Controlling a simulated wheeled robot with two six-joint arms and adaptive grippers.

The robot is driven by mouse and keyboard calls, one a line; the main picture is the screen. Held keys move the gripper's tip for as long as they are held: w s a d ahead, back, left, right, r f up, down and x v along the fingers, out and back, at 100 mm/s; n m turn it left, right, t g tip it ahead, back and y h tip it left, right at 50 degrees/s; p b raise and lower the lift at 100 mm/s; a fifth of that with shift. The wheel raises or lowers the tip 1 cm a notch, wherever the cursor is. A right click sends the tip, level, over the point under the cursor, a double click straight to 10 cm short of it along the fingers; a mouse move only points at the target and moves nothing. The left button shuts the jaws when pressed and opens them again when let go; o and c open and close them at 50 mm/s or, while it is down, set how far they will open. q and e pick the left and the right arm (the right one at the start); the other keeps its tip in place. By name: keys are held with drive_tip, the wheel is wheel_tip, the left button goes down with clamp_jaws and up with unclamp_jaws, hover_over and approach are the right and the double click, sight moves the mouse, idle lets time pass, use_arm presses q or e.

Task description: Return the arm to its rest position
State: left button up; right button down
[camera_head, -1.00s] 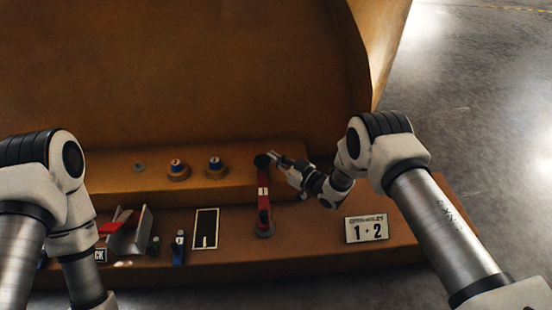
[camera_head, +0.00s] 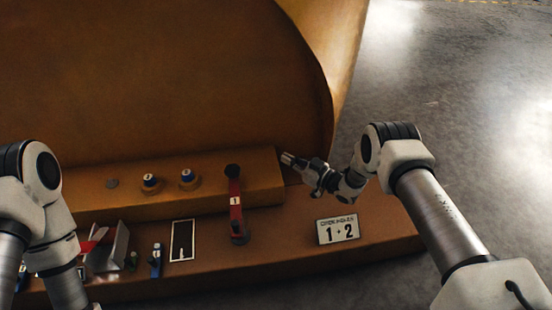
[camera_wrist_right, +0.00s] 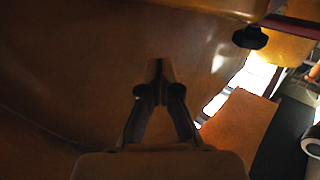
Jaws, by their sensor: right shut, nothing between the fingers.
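My right gripper (camera_head: 287,158) is shut and empty, just right of the end of the raised brown ledge. In the right wrist view its fingers (camera_wrist_right: 158,75) meet at the tips in front of a brown surface. A red lever (camera_head: 235,205) marked 1, with a black knob (camera_head: 232,170) on top, stands left of the gripper and apart from it. The knob also shows at the upper right of the right wrist view (camera_wrist_right: 250,38). My left arm is at the left edge; its gripper is out of the picture.
Two blue-topped knobs (camera_head: 187,178) (camera_head: 150,182) sit on the ledge. A black framed panel (camera_head: 182,241), a blue lever (camera_head: 156,262) and a grey bracket (camera_head: 117,248) are lower left. Open floor (camera_head: 480,130) lies right.

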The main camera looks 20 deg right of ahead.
drive_tip(key=shift+d, duration=0.1)
idle(0.3)
